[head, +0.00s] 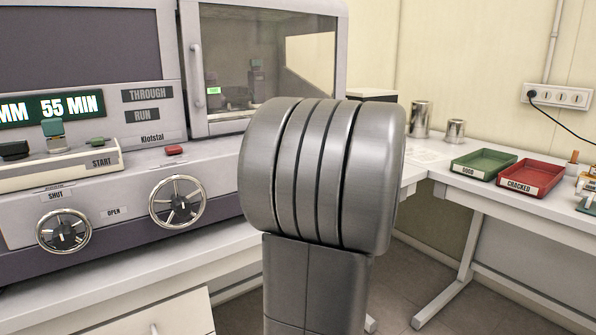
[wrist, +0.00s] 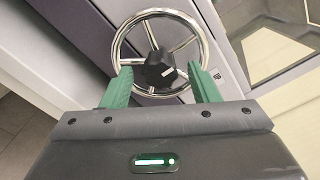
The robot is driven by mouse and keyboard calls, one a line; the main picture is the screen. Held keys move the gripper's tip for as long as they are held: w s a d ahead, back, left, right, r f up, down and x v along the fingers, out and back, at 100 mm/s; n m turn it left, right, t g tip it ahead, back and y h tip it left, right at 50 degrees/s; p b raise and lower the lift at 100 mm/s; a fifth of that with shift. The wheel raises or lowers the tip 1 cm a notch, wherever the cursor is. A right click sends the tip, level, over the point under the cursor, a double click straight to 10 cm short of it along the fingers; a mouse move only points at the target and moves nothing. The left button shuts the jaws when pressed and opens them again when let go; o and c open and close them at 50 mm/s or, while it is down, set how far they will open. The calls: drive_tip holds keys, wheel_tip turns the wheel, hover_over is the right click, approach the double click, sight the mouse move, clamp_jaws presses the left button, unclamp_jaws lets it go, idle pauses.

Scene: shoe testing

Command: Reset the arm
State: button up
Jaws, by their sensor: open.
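My gripper (wrist: 161,72) shows in the wrist view with its two green fingers apart and nothing held between them. The fingertips point at a chrome handwheel (wrist: 160,52) with a black hub, one finger on each side of the hub. I cannot tell whether the fingers touch the wheel. In the head view my own grey arm link fills the middle, and my gripper is hidden there. The machine's front carries a left handwheel (head: 64,230) and a right handwheel (head: 177,202). I cannot tell which wheel the wrist view shows.
The grey machine (head: 110,215) has a glass-fronted chamber (head: 265,65) and a START panel (head: 60,165). On the right bench stand metal cups (head: 420,118), a green GOOD tray (head: 483,163) and a red CRACKED tray (head: 523,178). Floor shows between the benches.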

drive_tip(key=v, duration=1.4)
drive_tip(key=x, duration=1.4)
drive_tip(key=s+m+p, duration=0.1)
drive_tip(key=m+p, duration=0.3)
drive_tip(key=p, duration=0.2)
drive_tip(key=s+d+m+p, duration=0.1)
drive_tip(key=m+p, duration=0.3)
drive_tip(key=p, duration=0.2)
drive_tip(key=s+d+m+p, duration=0.1)
drive_tip(key=m+p, duration=0.2)
drive_tip(key=p, duration=0.3)
drive_tip(key=shift+m, duration=0.4)
